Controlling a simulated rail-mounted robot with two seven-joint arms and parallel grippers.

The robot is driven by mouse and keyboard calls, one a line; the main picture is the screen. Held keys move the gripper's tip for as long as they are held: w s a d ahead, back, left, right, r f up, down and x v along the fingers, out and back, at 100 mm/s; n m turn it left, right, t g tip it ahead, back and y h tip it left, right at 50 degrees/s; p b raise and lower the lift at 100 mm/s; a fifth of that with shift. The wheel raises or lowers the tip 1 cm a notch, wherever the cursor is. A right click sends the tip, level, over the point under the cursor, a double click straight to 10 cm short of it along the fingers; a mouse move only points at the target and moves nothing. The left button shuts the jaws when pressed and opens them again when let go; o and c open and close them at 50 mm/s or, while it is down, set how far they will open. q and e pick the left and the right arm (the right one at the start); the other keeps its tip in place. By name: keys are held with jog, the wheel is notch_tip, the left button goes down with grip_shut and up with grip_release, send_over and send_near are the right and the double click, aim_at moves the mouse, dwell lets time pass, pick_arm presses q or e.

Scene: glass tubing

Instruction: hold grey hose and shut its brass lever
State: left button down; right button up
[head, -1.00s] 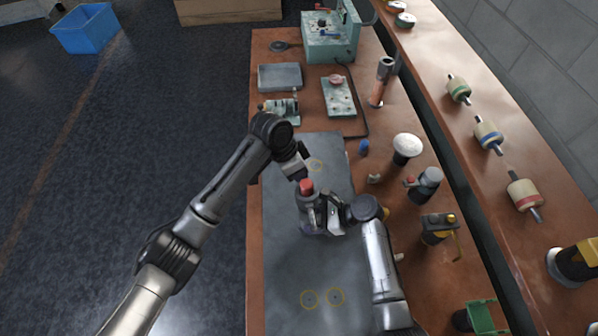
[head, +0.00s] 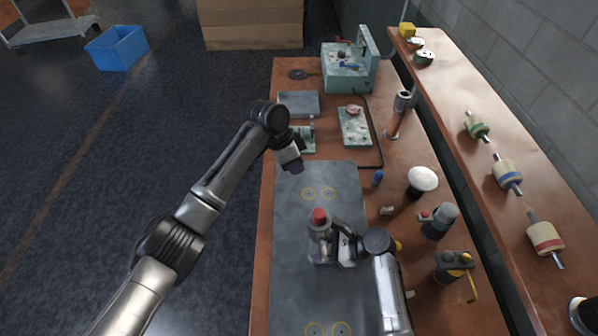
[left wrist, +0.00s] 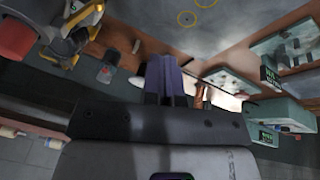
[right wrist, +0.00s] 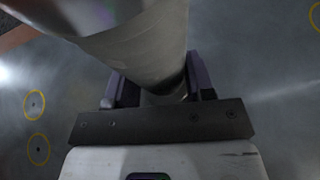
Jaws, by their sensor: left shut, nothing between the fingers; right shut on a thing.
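My right gripper (head: 345,246) is shut on a grey, clear-looking bottle (head: 321,248) with a red cap, upright over the dark mat. In the right wrist view its pale grey cylinder (right wrist: 140,45) passes between the fingers (right wrist: 155,92). My left gripper (head: 292,163) is shut and empty, above the mat's far edge and apart from the bottle. Its closed fingers (left wrist: 165,78) show in the left wrist view. I cannot make out a grey hose for certain. A dark fitting with a yellow lever (head: 455,266) stands right of the mat; whether it is the brass lever, I cannot tell.
The dark mat (head: 300,290) has yellow-ringed marks. Right of it stand a white-topped thing (head: 422,182), a grey bottle (head: 440,222) and a small blue bottle (head: 377,177). A teal machine (head: 346,75) and a tray (head: 298,103) are at the back.

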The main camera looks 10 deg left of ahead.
dwell(0.4)
pick_arm(q)
notch_tip(320, 180, up, 7)
jog(key=w+d, duration=0.2)
jog(key=w, duration=0.1)
jog(key=s+d+f+m+g, duration=0.3)
jog(key=s+f, duration=0.7)
jog(key=f, duration=0.3)
jog(key=shift+d+f+g+h, duration=0.15)
jog(key=shift+f+g+h, duration=0.15)
jog(key=shift+h, duration=0.1)
